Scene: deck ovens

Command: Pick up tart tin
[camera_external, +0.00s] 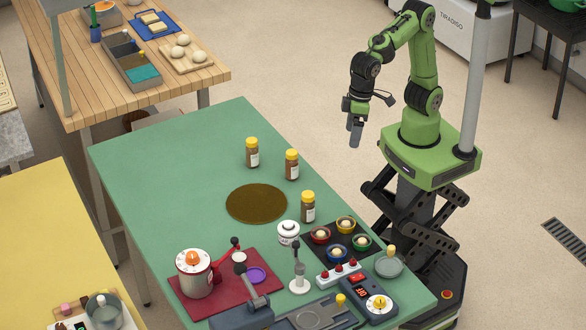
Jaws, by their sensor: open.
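My gripper (355,133) hangs open and empty, pointing down beyond the right edge of the green table (180,150). No object is near its fingers. I cannot tell for sure which thing is the tart tin. Several small round cups with pale contents stand on a black mat at the table's right: a red cup (320,240), a yellow cup (346,229), a blue cup (336,258) and a green cup (362,247). A shallow grey-green round dish (389,271) stands to their right, with a yellow-topped item at it. My gripper is well apart from all these.
Brown jars with yellow lids (252,153) stand near a flat brown disc (256,204). A white lidded pot (288,233) is beside the cups. The table's far left is clear. A wooden table (60,50) stands behind.

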